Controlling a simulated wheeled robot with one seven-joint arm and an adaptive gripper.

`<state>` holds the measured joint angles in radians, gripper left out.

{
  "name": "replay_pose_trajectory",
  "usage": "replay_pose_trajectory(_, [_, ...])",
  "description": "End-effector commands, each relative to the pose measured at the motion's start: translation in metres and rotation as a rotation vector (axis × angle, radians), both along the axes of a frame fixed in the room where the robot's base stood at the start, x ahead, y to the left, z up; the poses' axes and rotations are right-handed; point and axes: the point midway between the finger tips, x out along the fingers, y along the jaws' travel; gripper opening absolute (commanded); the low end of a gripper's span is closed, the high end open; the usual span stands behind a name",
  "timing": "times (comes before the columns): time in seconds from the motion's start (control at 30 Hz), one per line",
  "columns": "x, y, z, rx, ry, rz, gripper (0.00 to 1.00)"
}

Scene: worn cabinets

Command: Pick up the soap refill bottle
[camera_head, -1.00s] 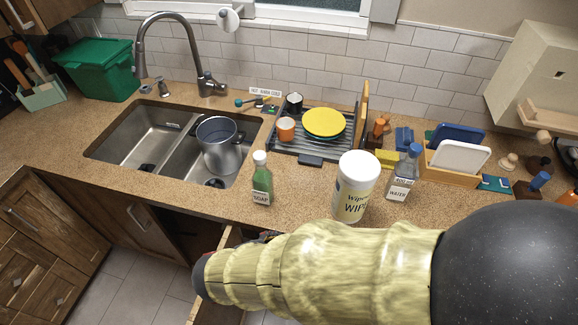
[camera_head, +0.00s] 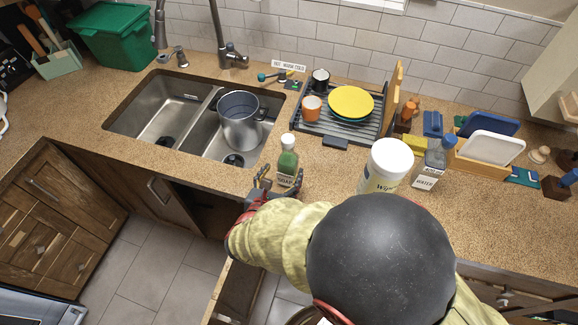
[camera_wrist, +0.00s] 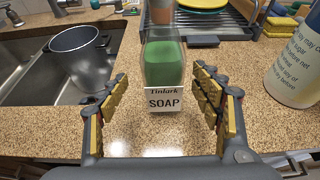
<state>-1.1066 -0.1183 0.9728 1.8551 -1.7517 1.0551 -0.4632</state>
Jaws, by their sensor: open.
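The soap refill bottle (camera_head: 287,163) stands upright on the counter just right of the sink. It has green liquid, a white cap and a SOAP label. In the wrist view the bottle (camera_wrist: 164,72) is centred ahead, between and beyond the fingertips, its top cut off by the frame edge. My gripper (camera_wrist: 162,100) is open and empty, with one finger toward each side of the bottle. In the head view my gripper (camera_head: 277,183) is at the counter's front edge close to the bottle, partly hidden by my arm. I cannot tell whether a finger touches it.
A white wipes tub (camera_head: 388,163) and a water bottle (camera_head: 432,166) stand to the right. A double sink (camera_head: 165,118) holding a metal pot (camera_head: 240,122) lies left. A dish rack (camera_head: 322,127) with an orange cup and yellow plate is behind. An open drawer is below.

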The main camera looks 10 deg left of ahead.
Motion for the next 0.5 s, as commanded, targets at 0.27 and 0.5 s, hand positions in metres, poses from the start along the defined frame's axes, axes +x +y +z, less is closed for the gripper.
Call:
replay_pose_trajectory(0.27, [0.035, -0.008, -0.013, 0.001, 0.0, -0.004, 0.65])
replay_pose_trajectory(0.5, [0.046, -0.008, -0.017, 0.001, 0.0, 0.0, 0.65])
